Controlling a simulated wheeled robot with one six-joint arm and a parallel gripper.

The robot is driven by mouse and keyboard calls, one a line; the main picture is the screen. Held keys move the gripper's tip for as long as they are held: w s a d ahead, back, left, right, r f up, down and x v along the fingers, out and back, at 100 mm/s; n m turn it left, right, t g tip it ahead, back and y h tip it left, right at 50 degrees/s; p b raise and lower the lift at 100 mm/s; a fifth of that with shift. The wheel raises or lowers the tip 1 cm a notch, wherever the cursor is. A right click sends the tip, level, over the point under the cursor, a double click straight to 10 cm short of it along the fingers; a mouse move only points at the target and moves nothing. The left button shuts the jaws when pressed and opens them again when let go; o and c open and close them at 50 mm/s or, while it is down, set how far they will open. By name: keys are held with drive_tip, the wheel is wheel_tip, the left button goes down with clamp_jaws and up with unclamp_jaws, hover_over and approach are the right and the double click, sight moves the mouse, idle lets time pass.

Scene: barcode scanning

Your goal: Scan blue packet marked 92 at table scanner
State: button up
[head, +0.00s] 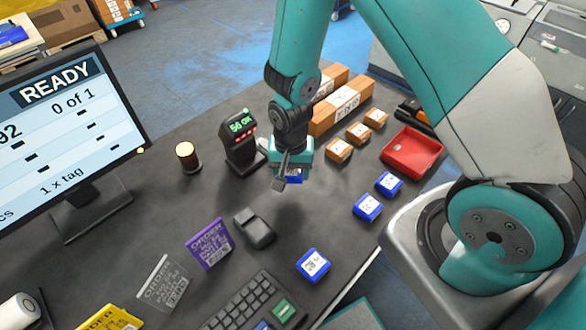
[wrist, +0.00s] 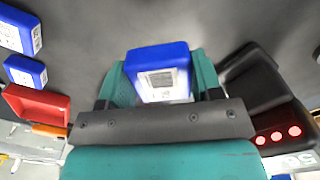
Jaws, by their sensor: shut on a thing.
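My gripper (head: 284,172) is shut on a blue packet (head: 294,179) and holds it above the table, just right of the table scanner. In the wrist view the blue packet (wrist: 160,72) sits between the teal fingers, its white label facing the camera. The number on it is too small to read. The dark table scanner (head: 241,143) has a lit display with green text and red lights; it also shows at the right of the wrist view (wrist: 270,100). The packet and scanner appear apart. The monitor (head: 60,130) reads READY and 0 of 1.
Blue packets (head: 367,207), (head: 389,184) and (head: 313,265) lie on the table (head: 330,225). A red tray (head: 412,151) and brown boxes (head: 340,108) stand at the back right. An amber lamp (head: 188,157), a dark handheld device (head: 254,228) and a keyboard (head: 250,302) are also there.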

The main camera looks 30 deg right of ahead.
drive_tip(key=shift+w+a+f+b, duration=0.3)
drive_tip(key=shift+w+f+b, duration=0.25)
drive_tip(key=shift+w+f, duration=0.3)
drive_tip(key=shift+w+a+f+b, duration=0.25)
drive_tip(key=shift+w+f+b, duration=0.25)
drive_tip(key=shift+w+f, duration=0.25)
drive_tip(key=shift+s+d+f, duration=0.1)
